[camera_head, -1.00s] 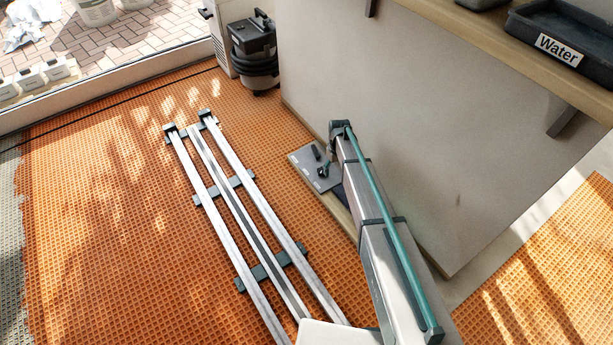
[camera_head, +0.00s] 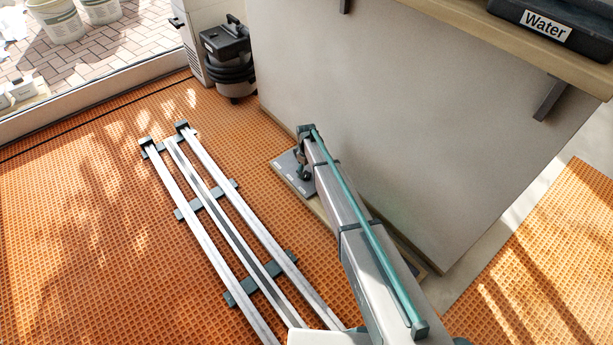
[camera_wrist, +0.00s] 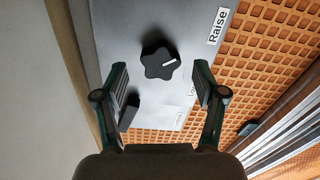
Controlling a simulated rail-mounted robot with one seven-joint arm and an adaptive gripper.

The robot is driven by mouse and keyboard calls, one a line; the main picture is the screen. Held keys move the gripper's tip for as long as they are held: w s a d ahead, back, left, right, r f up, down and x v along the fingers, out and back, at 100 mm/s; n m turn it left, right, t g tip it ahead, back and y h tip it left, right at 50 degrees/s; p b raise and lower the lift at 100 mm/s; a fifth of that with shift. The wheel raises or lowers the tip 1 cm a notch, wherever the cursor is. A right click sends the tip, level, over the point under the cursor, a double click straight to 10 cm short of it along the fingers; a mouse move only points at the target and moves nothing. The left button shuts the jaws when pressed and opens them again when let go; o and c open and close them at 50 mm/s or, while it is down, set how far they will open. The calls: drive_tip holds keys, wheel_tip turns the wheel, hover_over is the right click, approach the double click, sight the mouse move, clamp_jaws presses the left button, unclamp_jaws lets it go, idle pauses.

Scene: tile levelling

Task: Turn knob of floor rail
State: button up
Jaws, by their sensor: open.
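A black lobed knob (camera_wrist: 160,61) with a white pointer mark sits on a grey panel (camera_wrist: 116,25) in the wrist view. A label on the panel reads "Raise". My gripper (camera_wrist: 160,80) is open, its two fingers on either side of the knob with clear gaps, not touching it. A second dark handle (camera_wrist: 129,112) shows on the panel near the left finger. In the head view the panel (camera_head: 297,185) lies on the floor beside the wall, and my arm partly hides it. The floor rail (camera_head: 219,226) runs left of my arm.
Orange waffle matting (camera_head: 85,240) covers the floor, open at left. A grey wall (camera_head: 390,120) stands close to the right of my arm. A shelf (camera_head: 480,15) with a water tub (camera_head: 560,28) is above. A vacuum (camera_head: 228,60) stands at the back.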

wheel_tip(320, 180, down, 2)
drive_tip(key=shift+f, duration=0.1)
drive_tip(key=c, duration=1.1)
drive_tip(key=shift+c, duration=0.2)
drive_tip(key=shift+m+p, duration=0.3)
